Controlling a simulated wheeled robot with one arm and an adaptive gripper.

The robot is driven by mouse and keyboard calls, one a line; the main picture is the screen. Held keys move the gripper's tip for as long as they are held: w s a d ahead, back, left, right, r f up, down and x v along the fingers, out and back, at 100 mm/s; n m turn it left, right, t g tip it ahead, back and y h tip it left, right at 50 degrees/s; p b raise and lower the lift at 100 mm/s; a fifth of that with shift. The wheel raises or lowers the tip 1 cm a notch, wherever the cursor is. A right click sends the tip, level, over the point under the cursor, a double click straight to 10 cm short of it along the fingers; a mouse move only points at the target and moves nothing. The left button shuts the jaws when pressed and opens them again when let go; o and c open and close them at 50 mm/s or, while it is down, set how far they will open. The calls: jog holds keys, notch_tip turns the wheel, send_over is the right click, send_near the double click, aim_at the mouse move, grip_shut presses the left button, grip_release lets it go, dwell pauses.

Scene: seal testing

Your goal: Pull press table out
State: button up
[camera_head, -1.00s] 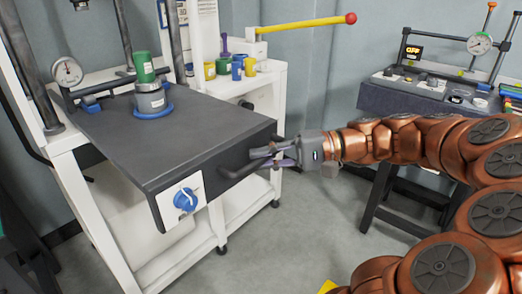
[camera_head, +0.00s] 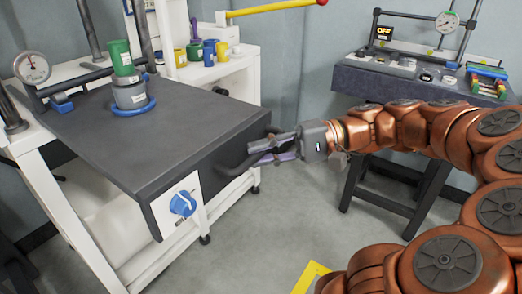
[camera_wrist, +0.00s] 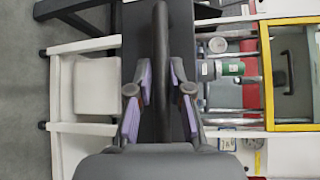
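The press table (camera_head: 150,130) is a dark grey slab sticking out of the white press frame in the head view. A white plate with a blue knob (camera_head: 183,203) is on its front face. A dark bar handle (camera_head: 232,166) runs along that face and shows as an upright bar in the wrist view (camera_wrist: 161,50). My gripper (camera_head: 254,153) has its purple-padded fingers around the handle, with the fingertips (camera_wrist: 161,68) close against both its sides. The exact contact is partly hidden. A grey container (camera_head: 130,96) with a green cup (camera_head: 122,57) stands on the table.
A dial gauge (camera_head: 32,67) stands at the left on the press. Coloured cups (camera_head: 208,52) and a yellow lever (camera_head: 275,8) are behind. A second dark bench (camera_head: 420,85) is at the right. Grey floor is open in front, with a yellow marking (camera_head: 310,275).

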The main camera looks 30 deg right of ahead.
jog(key=o, duration=0.4)
jog(key=shift+s+d, duration=0.1)
jog(key=shift+d, duration=0.05)
jog(key=v, duration=0.7)
dwell(0.5)
jog(key=shift+s+d, duration=0.1)
dwell(0.7)
